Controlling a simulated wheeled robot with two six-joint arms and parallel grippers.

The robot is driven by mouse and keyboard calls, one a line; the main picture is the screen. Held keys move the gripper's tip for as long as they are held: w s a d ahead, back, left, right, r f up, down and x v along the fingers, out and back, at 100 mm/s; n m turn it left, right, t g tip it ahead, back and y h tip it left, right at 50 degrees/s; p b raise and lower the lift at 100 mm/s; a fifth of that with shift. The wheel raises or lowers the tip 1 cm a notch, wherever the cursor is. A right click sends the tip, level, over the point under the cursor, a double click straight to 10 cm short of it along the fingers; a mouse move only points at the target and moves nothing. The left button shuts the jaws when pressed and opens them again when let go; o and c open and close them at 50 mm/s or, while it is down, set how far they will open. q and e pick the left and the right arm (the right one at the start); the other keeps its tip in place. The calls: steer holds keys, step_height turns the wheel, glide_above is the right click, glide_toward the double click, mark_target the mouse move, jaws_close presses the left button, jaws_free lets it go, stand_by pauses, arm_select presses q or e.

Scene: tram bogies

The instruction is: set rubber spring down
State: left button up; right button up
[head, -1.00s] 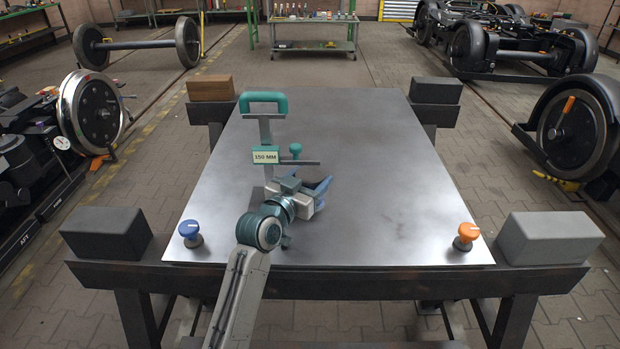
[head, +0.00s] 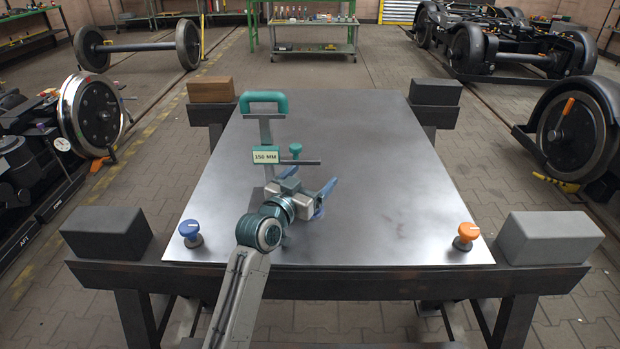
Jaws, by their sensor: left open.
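My left gripper (head: 326,199) is over the near middle of the steel table top (head: 385,170). Its blue fingers point right and are apart, with nothing visible between them. A gauge with a green handle (head: 263,97) and a "150 MM" label stands left of the middle, just beyond the gripper; my wrist hides its lower part. I cannot identify a rubber spring for certain. Blocks sit at the table's corners: a dark one (head: 106,233) near left, a light grey one (head: 549,239) near right, a brown one (head: 210,89) far left, a dark one (head: 435,91) far right. My right gripper is out of view.
A blue-topped knob (head: 190,231) stands at the near left corner of the plate and an orange-topped knob (head: 466,234) at the near right. The plate's right half is clear. Wheelsets and bogies stand on the floor at both sides, with a green workbench (head: 315,48) behind.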

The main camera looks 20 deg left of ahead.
arm_select(q)
steer(key=shift+f, duration=0.8)
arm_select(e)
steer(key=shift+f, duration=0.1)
arm_select(q)
steer(key=shift+r, duration=0.25)
steer(key=shift+r+p, duration=0.35)
steer(key=shift+p, duration=0.1)
steer(key=v, duration=1.2)
steer(key=shift+r+b, duration=0.3)
steer(key=shift+b, duration=0.05)
